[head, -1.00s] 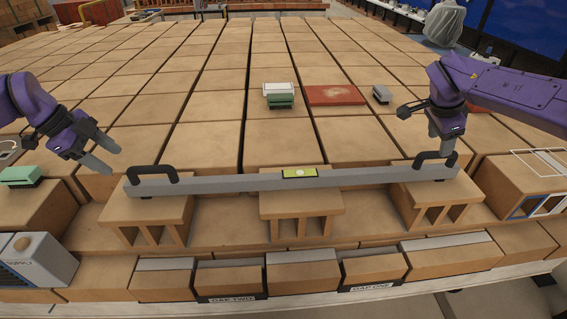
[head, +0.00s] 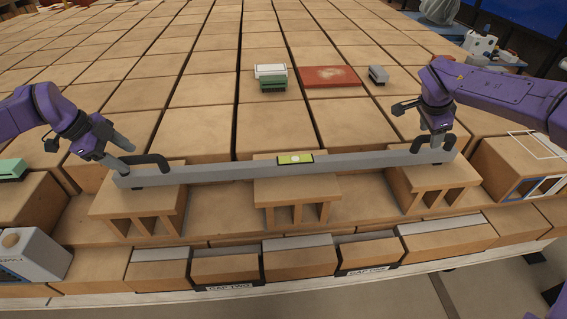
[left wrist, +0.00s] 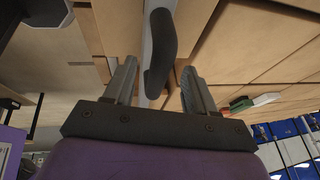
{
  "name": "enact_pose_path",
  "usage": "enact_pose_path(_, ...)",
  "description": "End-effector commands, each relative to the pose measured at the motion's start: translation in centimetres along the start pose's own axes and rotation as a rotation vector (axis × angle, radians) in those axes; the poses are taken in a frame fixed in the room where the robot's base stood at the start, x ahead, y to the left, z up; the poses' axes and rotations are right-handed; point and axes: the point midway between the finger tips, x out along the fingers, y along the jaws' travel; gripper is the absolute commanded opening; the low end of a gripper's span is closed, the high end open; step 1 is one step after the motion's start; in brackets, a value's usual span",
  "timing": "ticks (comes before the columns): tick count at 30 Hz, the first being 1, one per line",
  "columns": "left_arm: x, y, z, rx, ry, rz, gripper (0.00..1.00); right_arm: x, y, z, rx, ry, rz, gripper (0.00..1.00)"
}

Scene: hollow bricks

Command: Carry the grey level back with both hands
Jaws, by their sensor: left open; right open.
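The grey level (head: 225,171) is a long bar lying across three hollow bricks in the head view, with a yellow-green vial (head: 295,158) at its middle. It has a black handle near each end. My left gripper (head: 128,157) is open just at the left handle (head: 152,163). In the left wrist view the black handle (left wrist: 160,55) lies between the two open fingers (left wrist: 157,85), with the grey bar behind it. My right gripper (head: 437,150) is open at the right handle (head: 420,142); its fingers partly hide that handle.
The bar rests on a left brick (head: 140,203), a middle brick (head: 297,190) and a right brick (head: 435,178). Behind are a green-and-white block (head: 272,78), a red plate (head: 330,77) and a small grey block (head: 378,75). A grey-white box (head: 35,255) stands at front left.

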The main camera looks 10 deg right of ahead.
Motion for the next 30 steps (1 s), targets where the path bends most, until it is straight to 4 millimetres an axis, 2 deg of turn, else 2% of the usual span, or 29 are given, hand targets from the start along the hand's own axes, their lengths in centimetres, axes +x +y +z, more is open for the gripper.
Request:
enact_pose_path(1, 0.9, 0.1, 0.0, 0.0, -0.001, 0.003, 0.56, 0.9, 0.1, 0.0, -0.001, 0.0, 0.002, 0.56)
enact_pose_path(6, 2.8, 0.0, 0.0, 0.001, -0.001, 0.001, 0.56, 2.8, 0.0, 0.0, 0.0, 0.0, 0.001, 0.56)
enact_pose_path(17, 3.3, 0.0, 0.0, 0.0, 0.0, -0.001, 0.56, 3.3, 0.0, 0.0, 0.0, 0.0, -0.001, 0.56)
enact_pose_path(22, 3.3, 0.0, 0.0, 0.0, 0.0, -0.001, 0.04, 3.3, 0.0, 0.0, 0.0, 0.0, 0.0, 0.04)
enact_pose_path(23, 3.3, 0.0, 0.0, 0.0, 0.0, -0.001, 0.0, 3.3, 0.0, 0.0, 0.0, 0.0, 0.0, 0.0)
enact_pose_path(30, 3.3, 0.0, 0.0, 0.0, 0.0, -0.001, 0.0, 3.3, 0.0, 0.0, 0.0, 0.0, 0.0, 0.0)
